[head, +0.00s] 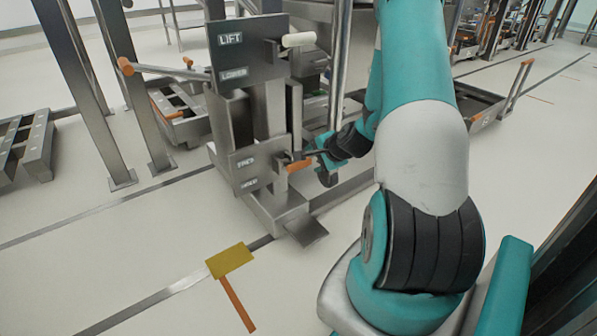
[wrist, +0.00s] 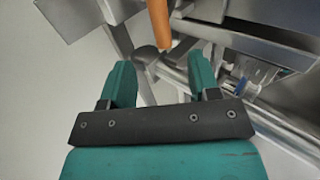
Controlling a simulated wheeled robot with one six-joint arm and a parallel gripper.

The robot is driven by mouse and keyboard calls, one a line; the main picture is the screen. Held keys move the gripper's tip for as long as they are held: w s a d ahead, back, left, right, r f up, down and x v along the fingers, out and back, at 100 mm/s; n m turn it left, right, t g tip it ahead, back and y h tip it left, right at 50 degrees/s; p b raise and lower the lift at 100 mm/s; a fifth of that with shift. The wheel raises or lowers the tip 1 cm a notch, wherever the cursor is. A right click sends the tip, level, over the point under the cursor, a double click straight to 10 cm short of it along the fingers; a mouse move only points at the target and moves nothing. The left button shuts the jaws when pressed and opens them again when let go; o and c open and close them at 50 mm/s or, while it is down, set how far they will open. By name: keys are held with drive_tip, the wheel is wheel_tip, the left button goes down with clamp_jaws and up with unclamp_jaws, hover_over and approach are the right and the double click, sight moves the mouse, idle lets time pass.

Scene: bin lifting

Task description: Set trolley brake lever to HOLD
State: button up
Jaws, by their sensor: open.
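The trolley brake lever has an orange handle (head: 299,165) and sticks out from the lower grey label plate (head: 252,168). That plate carries two small labels, an upper one that seems to read FREE and a lower one that seems to read HOLD. The handle sits about level with the upper label. My gripper (head: 316,158) is right beside the handle's outer end in the head view, partly hidden by my wrist. In the wrist view, my gripper (wrist: 160,68) is open and empty; the orange handle (wrist: 159,22) lies ahead of the gap between the fingers. Contact cannot be told.
An upper plate (head: 247,55) marked LIFT and LOWER carries a white-handled lever (head: 299,39). A metal foot plate (head: 306,231) juts out below. A yellow plate with an orange strip (head: 230,260) lies on the floor. Metal posts (head: 85,80) stand left; floor in front is open.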

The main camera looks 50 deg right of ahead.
sight(300, 165)
drive_tip(key=b+x, duration=0.4)
drive_tip(key=x, duration=0.8)
drive_tip(key=shift+b, duration=0.3)
clamp_jaws()
drive_tip(key=shift+s, duration=0.1)
